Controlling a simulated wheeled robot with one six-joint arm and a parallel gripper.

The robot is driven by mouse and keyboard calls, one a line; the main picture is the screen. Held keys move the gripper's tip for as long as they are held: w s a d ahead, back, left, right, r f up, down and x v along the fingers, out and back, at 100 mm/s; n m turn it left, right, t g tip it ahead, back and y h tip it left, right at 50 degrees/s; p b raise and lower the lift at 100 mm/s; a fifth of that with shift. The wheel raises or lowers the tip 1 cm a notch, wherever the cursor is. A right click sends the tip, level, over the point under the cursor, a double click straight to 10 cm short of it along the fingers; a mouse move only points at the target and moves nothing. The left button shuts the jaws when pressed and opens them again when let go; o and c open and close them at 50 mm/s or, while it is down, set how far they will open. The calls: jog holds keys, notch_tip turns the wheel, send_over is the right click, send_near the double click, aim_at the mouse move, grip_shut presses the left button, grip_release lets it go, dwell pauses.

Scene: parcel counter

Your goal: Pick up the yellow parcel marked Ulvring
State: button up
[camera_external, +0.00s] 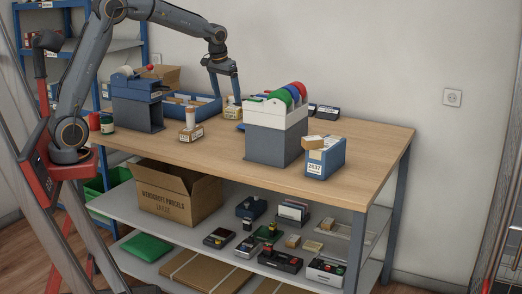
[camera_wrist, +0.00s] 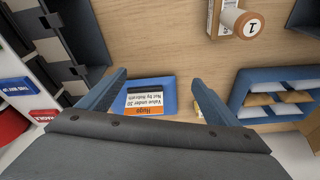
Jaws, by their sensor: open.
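My gripper (camera_external: 226,97) is open above the back of the counter. In the wrist view its two fingers (camera_wrist: 159,78) are spread with nothing held between them. A small pale yellow parcel (camera_external: 232,112) stands on the counter just below the gripper in the external view. In the wrist view a sliver of something yellowish (camera_wrist: 201,108) shows beside the right finger, mostly hidden by it. I cannot read the name Ulvring on anything.
A grey-and-white bin with coloured discs (camera_external: 275,130) stands right of the gripper. A blue divided box (camera_external: 205,106) is to the left, beside a dark blue dispenser (camera_external: 137,100). A small box with a roll on it (camera_external: 190,130) stands in front.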

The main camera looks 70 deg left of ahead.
jog(key=w+a+f+n, duration=0.1)
jog(key=w+a, duration=0.1)
jog(key=a, duration=0.4)
jog(key=w+a+f+n, duration=0.1)
jog(key=w+a, duration=0.2)
jog(key=a, duration=0.2)
jog(key=n+y+b, duration=0.1)
jog(key=n+y, duration=0.1)
jog(key=n, duration=0.1)
send_near(233, 108)
jog(key=shift+t, duration=0.3)
jog(key=shift+s+p+x, duration=0.2)
jog(key=shift+p+x, duration=0.25)
jog(key=shift+x, duration=2.2)
jog(key=shift+s+p+x, duration=0.15)
jog(key=shift+p+x, duration=0.3)
jog(key=shift+x, duration=2.15)
jog(key=shift+f, duration=0.1)
jog(key=c, duration=1.2)
